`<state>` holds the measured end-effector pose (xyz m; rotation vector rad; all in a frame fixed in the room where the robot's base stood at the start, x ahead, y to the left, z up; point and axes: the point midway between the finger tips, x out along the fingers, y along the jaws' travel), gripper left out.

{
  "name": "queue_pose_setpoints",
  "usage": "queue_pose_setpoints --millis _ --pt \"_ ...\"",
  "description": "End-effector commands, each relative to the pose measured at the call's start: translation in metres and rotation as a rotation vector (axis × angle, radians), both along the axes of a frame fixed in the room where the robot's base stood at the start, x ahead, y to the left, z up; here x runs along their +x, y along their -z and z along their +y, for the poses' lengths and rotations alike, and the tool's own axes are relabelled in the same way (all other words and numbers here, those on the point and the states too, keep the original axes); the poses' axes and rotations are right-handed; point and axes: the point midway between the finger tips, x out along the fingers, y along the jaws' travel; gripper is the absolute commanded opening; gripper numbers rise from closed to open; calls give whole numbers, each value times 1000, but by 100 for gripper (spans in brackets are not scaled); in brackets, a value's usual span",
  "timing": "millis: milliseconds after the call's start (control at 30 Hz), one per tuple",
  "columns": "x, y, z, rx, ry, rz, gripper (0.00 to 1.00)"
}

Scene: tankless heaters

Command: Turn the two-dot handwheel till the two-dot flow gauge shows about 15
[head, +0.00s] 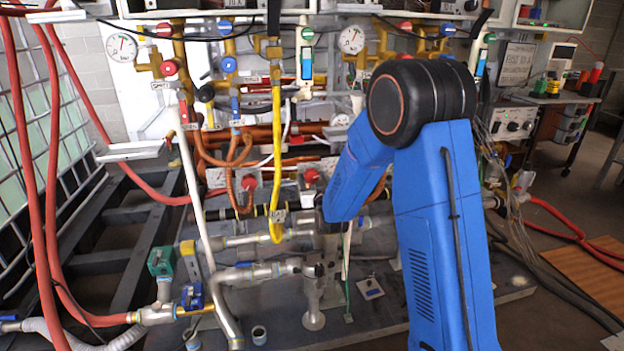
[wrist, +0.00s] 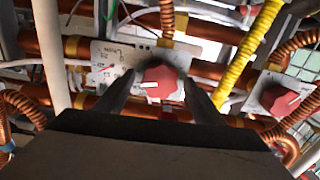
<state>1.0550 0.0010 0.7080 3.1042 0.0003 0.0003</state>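In the wrist view my gripper (wrist: 158,80) is open, its two dark fingers on either side of a red handwheel (wrist: 161,82) with a white pointer mark. The wheel sits on a pale marked plate (wrist: 112,58). There seems to be a gap at each finger; contact cannot be told. Two round dial gauges show there, one at left (head: 121,47) and one at centre (head: 352,40).
A second red handwheel (wrist: 280,100) is right in the wrist view, past a yellow hose (wrist: 248,55). Copper pipes and corrugated hoses crowd around the wheels.

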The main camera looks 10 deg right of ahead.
Motion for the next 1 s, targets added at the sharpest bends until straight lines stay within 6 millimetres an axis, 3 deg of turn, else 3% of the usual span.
queue_pose_setpoints --millis 33,167,567,1000 --pt "0 0 0 0 0 0 51" --pt "0 0 0 0 0 0 21" --pt "0 0 0 59 0 1 22" --pt "0 1 -1 402 0 1 22"
